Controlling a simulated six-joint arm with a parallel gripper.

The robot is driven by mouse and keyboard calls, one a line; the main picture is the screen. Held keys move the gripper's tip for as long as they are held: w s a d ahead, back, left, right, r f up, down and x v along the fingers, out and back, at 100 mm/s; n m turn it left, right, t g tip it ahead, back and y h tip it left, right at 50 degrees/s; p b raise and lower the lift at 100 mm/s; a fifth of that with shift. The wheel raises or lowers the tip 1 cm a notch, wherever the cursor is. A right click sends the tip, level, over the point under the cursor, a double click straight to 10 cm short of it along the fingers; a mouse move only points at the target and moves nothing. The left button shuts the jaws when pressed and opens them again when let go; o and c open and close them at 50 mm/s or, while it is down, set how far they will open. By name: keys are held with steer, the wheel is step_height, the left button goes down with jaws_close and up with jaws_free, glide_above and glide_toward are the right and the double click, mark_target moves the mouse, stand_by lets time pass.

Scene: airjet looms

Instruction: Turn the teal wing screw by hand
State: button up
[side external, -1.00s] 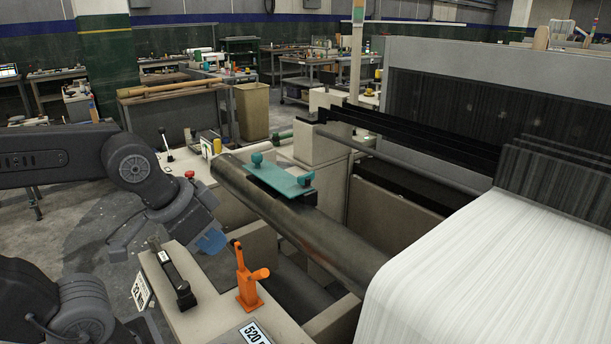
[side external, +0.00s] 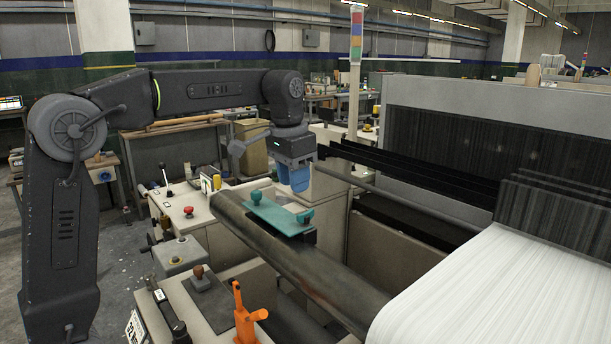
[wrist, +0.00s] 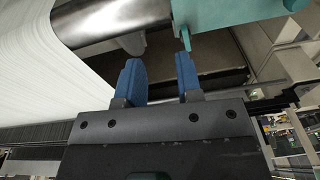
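A teal plate (side external: 281,219) sits on the dark roller (side external: 335,275), with a teal knob-like screw (side external: 256,196) at its left end and another (side external: 306,215) at its right end. I cannot tell which is the wing screw. My gripper (side external: 294,187), with blue fingers, hangs above and behind the plate, apart from it. In the wrist view, the fingers (wrist: 160,72) are spread with nothing between them. The teal plate (wrist: 214,13) is at the top right there, with a narrow teal part (wrist: 185,38) beyond the right fingertip and a rounded teal knob (wrist: 294,5) at the edge.
White warp threads (side external: 470,285) fill the lower right. Black loom bars (side external: 420,180) run behind the roller, close to my gripper. An orange lever (side external: 247,318) stands in front, left of the roller. A red button (side external: 188,211) is on the housing at left.

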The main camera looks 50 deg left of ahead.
steer(key=g, duration=0.1)
glide_toward(305, 213)
steer(key=shift+s+d+f, duration=0.1)
steer(key=shift+d+f, duration=0.05)
steer(key=shift+f, duration=0.1)
steer(key=shift+w+f, duration=0.2)
steer(key=shift+w, duration=0.1)
steer(key=shift+f, duration=3.9)
jaws_close()
